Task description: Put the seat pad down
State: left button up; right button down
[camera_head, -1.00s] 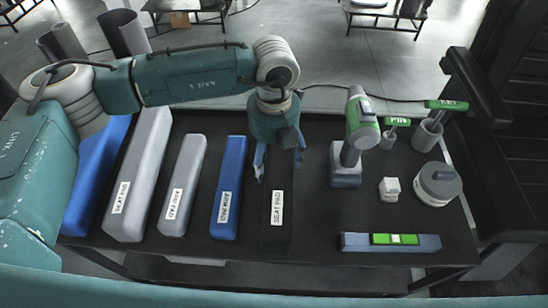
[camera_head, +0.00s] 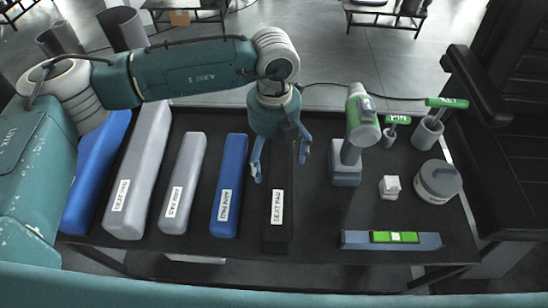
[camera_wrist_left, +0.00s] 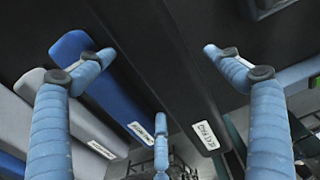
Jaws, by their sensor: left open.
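The black seat pad (camera_head: 277,232) lies on the dark table, its white label facing up near the front end. My left gripper (camera_head: 281,165) is open above the far part of the pad, with its fingers spread to either side. In the left wrist view the open fingers (camera_wrist_left: 152,65) stand apart, and the seat pad (camera_wrist_left: 180,70) with its label lies below and between them. No finger appears to touch it. The pad's far end is hidden behind the gripper. My right gripper is not in view.
A blue arm pad (camera_head: 229,185) and grey pads (camera_head: 183,185) lie left of the seat pad. A green-and-grey drill (camera_head: 350,150) stands close to its right. A level (camera_head: 391,241), a tape-like round case (camera_head: 438,182) and labelled pin and key tools are farther right on the table (camera_head: 320,215).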

pick_arm(q)
notch_tip(320, 180, up, 11)
jog(key=b, duration=0.1)
jog(key=shift+f+b, duration=0.15)
jog(key=shift+b, duration=0.2)
